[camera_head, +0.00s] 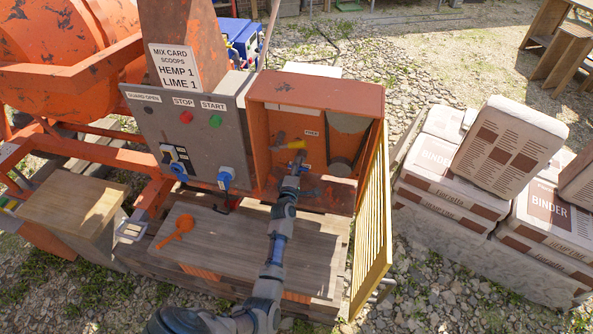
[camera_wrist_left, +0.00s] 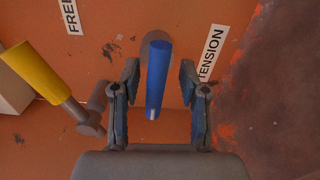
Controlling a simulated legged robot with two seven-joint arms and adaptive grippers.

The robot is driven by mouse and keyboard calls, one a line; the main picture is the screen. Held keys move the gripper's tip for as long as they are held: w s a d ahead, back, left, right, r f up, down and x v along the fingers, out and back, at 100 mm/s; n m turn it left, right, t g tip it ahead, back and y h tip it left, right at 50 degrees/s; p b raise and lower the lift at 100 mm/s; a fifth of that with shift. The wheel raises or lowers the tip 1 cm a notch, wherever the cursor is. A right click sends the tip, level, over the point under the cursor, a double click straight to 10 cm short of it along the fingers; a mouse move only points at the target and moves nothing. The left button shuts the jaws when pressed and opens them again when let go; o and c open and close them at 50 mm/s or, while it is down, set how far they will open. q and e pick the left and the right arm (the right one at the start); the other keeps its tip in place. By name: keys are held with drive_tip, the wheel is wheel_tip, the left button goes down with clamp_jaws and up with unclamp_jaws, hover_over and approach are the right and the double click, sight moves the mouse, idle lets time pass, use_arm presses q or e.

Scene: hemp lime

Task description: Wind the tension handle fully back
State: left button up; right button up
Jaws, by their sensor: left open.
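The tension handle (camera_wrist_left: 157,78) is a blue bar on a grey round hub, beside a TENSION label (camera_wrist_left: 212,54) on the orange panel in the left wrist view. My left gripper (camera_head: 297,166) reaches into the open orange cabinet in the head view. It also shows in the left wrist view (camera_wrist_left: 159,68), open, with one finger on each side of the blue bar. Gaps show between both fingers and the bar. In the head view the handle is mostly hidden by my gripper. My right gripper is not in view.
A yellow-gripped lever (camera_wrist_left: 40,74) sits close to the left finger. The orange cabinet (camera_head: 262,92) has side walls around my gripper, with a belt and pulleys (camera_head: 344,145) at its right. A yellow slatted guard (camera_head: 371,225) stands open at right. An orange scoop (camera_head: 181,226) lies on the wooden deck.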

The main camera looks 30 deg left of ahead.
use_arm(q)
drive_tip(key=shift+w+d, duration=0.1)
drive_tip(key=shift+d, duration=0.05)
drive_tip(key=shift+d+r, duration=0.1)
drive_tip(key=p+v, duration=0.5)
drive_tip(key=v, duration=0.4)
idle(0.4)
